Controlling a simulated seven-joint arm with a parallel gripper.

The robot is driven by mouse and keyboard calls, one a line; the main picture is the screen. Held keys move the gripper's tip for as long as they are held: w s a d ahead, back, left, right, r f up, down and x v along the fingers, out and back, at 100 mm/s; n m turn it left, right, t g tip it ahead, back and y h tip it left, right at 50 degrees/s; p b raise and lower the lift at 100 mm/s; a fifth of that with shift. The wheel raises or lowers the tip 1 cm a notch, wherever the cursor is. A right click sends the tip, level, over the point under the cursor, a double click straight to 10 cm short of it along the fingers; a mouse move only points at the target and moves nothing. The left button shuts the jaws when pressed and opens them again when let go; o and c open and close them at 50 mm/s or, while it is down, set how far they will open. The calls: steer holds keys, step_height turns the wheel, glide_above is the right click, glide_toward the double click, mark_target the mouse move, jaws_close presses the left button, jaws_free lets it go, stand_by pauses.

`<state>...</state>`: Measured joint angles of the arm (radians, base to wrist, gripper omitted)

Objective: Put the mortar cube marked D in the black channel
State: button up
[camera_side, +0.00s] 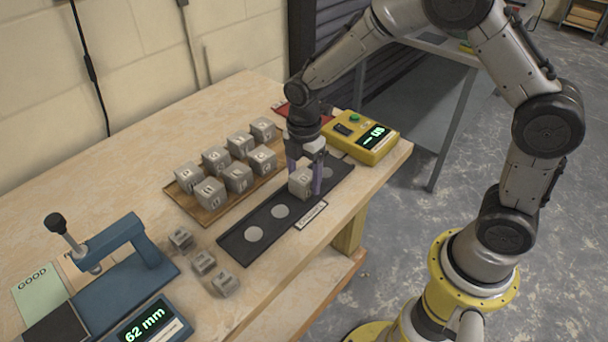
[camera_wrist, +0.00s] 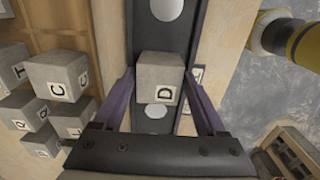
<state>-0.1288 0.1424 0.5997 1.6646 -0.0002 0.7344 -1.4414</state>
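The grey mortar cube marked D (camera_side: 300,183) is between the two purple fingers of my gripper (camera_side: 304,172), over the black channel (camera_side: 238,246). In the wrist view the cube (camera_wrist: 160,75) shows its D label, and the fingers (camera_wrist: 159,72) appear to press its two sides. The cube looks upright and hides one of the pale discs in the channel (camera_wrist: 168,35). Discs show on both sides of it. I cannot tell for certain whether its underside touches the channel floor.
A wooden tray (camera_side: 208,217) of several lettered cubes (camera_side: 238,178) stands left of the channel. Small grey blocks (camera_side: 204,262) lie near its front end. A yellow meter (camera_side: 362,137) stands at the far end. A blue gauge (camera_side: 125,245) stands at front left.

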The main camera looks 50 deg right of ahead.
mark_target(304, 175)
steer(key=shift+o, duration=1)
steer(key=shift+r, duration=0.1)
step_height(304, 175, up, 11)
steer(key=s+d+r+m+t, duration=0.3)
steer(key=s+r+m, duration=0.5)
steer(key=s, duration=0.2)
steer(key=s+d+m+t, duration=0.2)
steer(key=s+m, duration=0.8)
steer(key=s, duration=0.2)
steer(key=shift+f+t, duration=0.2)
steer(key=shift+t, duration=0.1)
